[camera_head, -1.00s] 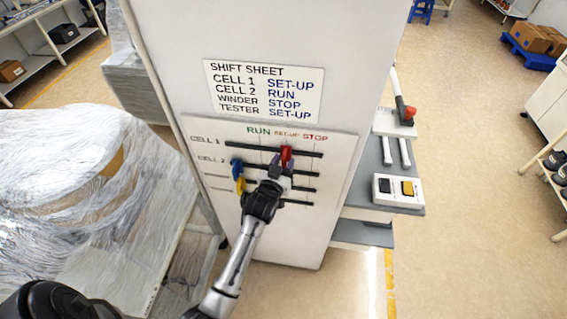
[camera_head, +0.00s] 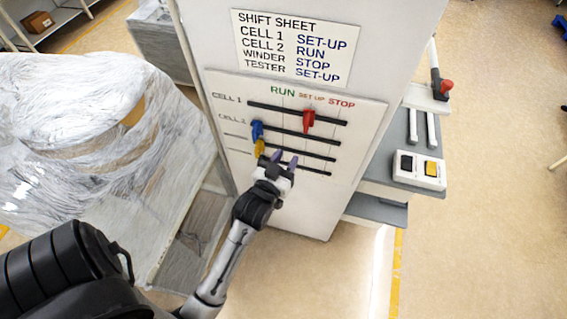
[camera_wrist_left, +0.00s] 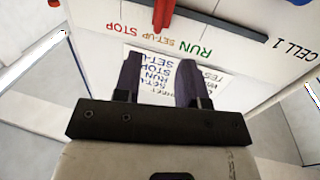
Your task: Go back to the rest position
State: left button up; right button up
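My left gripper (camera_head: 285,158) is in front of the lower slots of the white panel (camera_head: 340,150), with its two purple fingers apart and nothing between them. In the left wrist view the open fingers (camera_wrist_left: 159,82) also show a clear gap. The red slider (camera_head: 309,121) sits in the top CELL 1 slot under SET-UP, apart from the gripper. It also shows at the top of the left wrist view (camera_wrist_left: 163,12). The blue slider (camera_head: 257,131) and yellow slider (camera_head: 260,148) are at the left ends of lower slots. My right gripper is not in view.
The shift sheet (camera_head: 297,46) is fixed above the slots. A grey side shelf (camera_head: 385,176) with a button box (camera_head: 419,170) and a red-knobbed lever (camera_head: 446,86) juts out at the right. A plastic-wrapped load (camera_head: 90,130) stands at the left. Floor is clear on the right.

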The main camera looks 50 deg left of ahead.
pick_arm(q)
jog(key=shift+s+d, duration=0.2)
jog(key=shift+s, duration=0.3)
dwell(0.3)
jog(key=s+d+f+g+h, duration=0.4)
jog(key=d+f+g+h, duration=0.1)
jog(key=f+g, duration=0.2)
jog(key=s+d+r+m+g+h+p, duration=0.1)
jog(key=s+d+m+g+p, duration=0.2)
jog(key=s, duration=0.5)
jog(key=s+d+r+m+g+h+p, duration=0.1)
jog(key=s+d+r+m+g+p, duration=0.1)
jog(key=s+p, duration=0.4)
jog(key=s+m+g, duration=0.1)
jog(key=s, duration=0.2)
jog(key=shift+s+d+r+p, duration=0.2)
jog(key=shift+s+d+p, duration=0.1)
jog(key=shift+d, duration=0.1)
